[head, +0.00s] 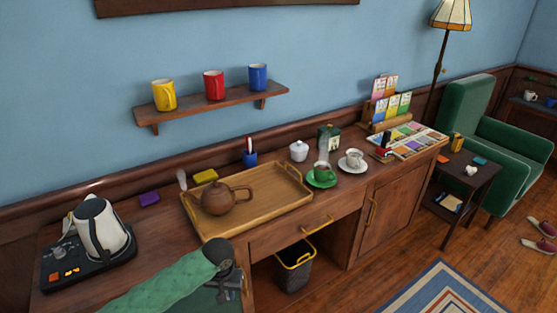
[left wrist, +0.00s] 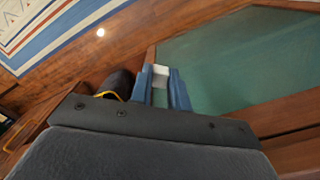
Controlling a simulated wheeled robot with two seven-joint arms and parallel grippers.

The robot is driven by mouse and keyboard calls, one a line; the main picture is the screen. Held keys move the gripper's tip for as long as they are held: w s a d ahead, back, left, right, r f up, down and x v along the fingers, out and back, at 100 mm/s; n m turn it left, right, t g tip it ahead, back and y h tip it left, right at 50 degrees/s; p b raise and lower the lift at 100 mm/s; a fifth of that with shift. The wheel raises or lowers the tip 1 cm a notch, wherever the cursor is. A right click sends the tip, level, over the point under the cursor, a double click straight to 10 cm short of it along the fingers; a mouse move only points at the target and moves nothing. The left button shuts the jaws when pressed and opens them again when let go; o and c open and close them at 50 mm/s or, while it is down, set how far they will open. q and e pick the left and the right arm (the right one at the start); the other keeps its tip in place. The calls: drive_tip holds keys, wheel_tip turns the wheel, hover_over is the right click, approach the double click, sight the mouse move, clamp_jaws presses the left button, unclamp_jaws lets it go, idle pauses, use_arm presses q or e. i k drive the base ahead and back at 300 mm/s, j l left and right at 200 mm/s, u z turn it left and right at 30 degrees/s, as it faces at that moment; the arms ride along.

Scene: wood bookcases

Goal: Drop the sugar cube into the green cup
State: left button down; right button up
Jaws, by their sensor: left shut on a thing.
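The green cup (head: 322,171) stands upright on a green saucer on the sideboard, just right of the wooden tray, with steam above it. My left gripper (head: 238,287) is low in front of the sideboard, well to the left of and nearer than the cup. In the left wrist view the blue fingers (left wrist: 160,88) are shut on a small white sugar cube (left wrist: 161,71), which shows between their tips. The cup is not in the left wrist view. My right gripper is not in view.
The tray (head: 285,193) holds a brown teapot (head: 218,199). A white lidded bowl (head: 299,150) and a white cup (head: 354,158) stand close to the green cup. A black kettle base (head: 85,265) is at left; a dark bin (head: 293,272) sits below.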

sight(319, 175)
drive_tip(key=i+l+u, duration=0.25)
drive_tip(key=l, duration=0.45)
drive_tip(key=i+l+u, duration=0.1)
drive_tip(key=l+u, duration=0.15)
drive_tip(key=l, duration=0.45)
drive_tip(key=l+u, duration=0.25)
drive_tip(key=l, duration=0.5)
drive_tip(key=i, duration=0.05)
